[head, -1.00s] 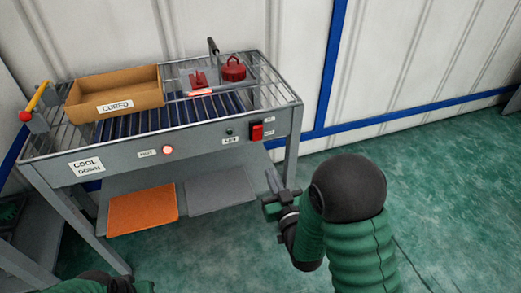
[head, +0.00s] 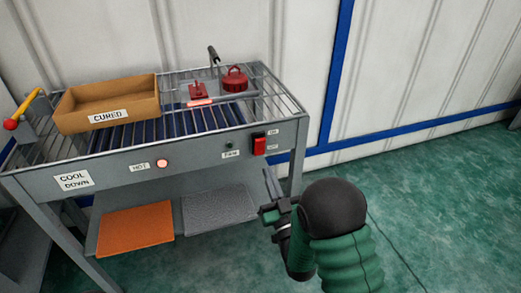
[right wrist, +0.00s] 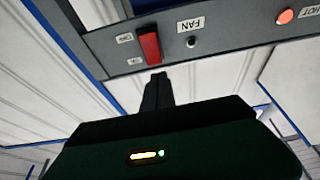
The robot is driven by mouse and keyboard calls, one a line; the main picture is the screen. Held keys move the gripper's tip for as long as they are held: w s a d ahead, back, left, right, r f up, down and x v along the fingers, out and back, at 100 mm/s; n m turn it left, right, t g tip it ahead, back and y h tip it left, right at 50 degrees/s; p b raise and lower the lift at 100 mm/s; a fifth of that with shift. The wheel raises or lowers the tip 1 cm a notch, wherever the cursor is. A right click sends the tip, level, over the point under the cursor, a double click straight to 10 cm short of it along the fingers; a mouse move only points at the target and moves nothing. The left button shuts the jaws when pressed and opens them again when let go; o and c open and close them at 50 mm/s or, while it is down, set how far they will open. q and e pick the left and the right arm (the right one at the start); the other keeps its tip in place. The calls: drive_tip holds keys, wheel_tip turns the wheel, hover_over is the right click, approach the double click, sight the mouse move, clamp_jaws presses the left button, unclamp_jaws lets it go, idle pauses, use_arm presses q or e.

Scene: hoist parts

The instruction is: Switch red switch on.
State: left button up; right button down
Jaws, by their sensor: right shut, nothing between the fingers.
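The red switch (head: 259,145) sits at the right end of the grey front panel of the cool-down table, beside the FAN label and between small ON and OFF labels. It also shows in the right wrist view (right wrist: 149,46), where the labels appear upside down. My right gripper (head: 267,174) is shut and empty, just below and in front of the switch. In the right wrist view its fingertips (right wrist: 158,76) point up at the panel, close under the switch; I cannot tell whether they touch. My left gripper is not in view.
A small dark indicator (head: 230,144) is by the FAN label, and a lit red lamp (head: 162,163) by HOT. An open CURED box (head: 108,101) and red parts (head: 235,79) sit on top. A yellow lever (head: 27,102) stands at left. Orange (head: 136,229) and grey (head: 218,209) mats lie below.

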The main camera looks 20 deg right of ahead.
sight(257, 143)
drive_tip(key=b+x, duration=0.1)
drive_tip(key=x, duration=0.7)
drive_tip(key=shift+w+b, duration=0.3)
drive_tip(key=shift+w, duration=0.05)
drive_tip(key=shift+r+p, duration=0.25)
drive_tip(key=shift+p, duration=0.15)
drive_tip(key=shift+w+g+p, duration=0.3)
drive_tip(key=shift+g+p, duration=0.1)
drive_tip(key=shift+p, duration=0.35)
drive_tip(key=shift+f, duration=0.1)
